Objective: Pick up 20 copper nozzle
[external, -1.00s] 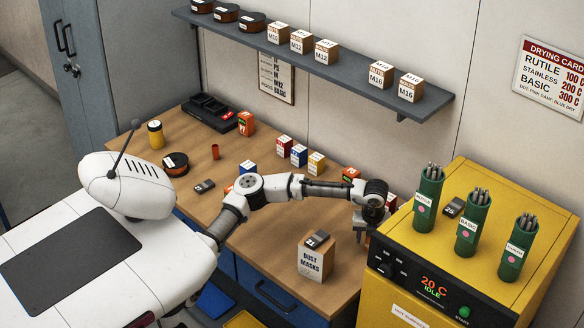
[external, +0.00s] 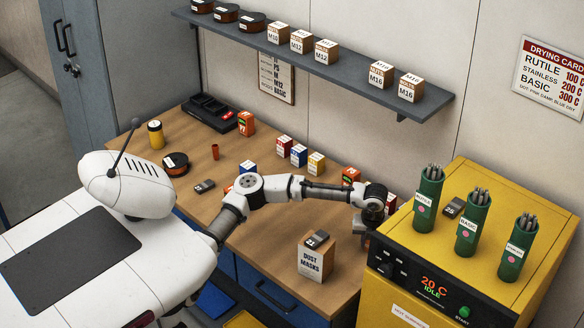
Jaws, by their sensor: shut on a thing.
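My gripper (external: 361,228) is at the right end of the bench, close to the left side of the yellow oven. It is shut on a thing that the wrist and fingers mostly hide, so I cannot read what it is. No label saying copper nozzle is legible in view. A small red and white box (external: 391,204) shows just behind the wrist, and an orange box (external: 350,175) stands behind the forearm.
The yellow oven (external: 410,272) carries green rod holders on top. A dust masks box (external: 312,262) with a grey device on it stands in front of the gripper. Red, blue and yellow boxes (external: 299,155) stand at the back. The wall shelf (external: 345,72) hangs above.

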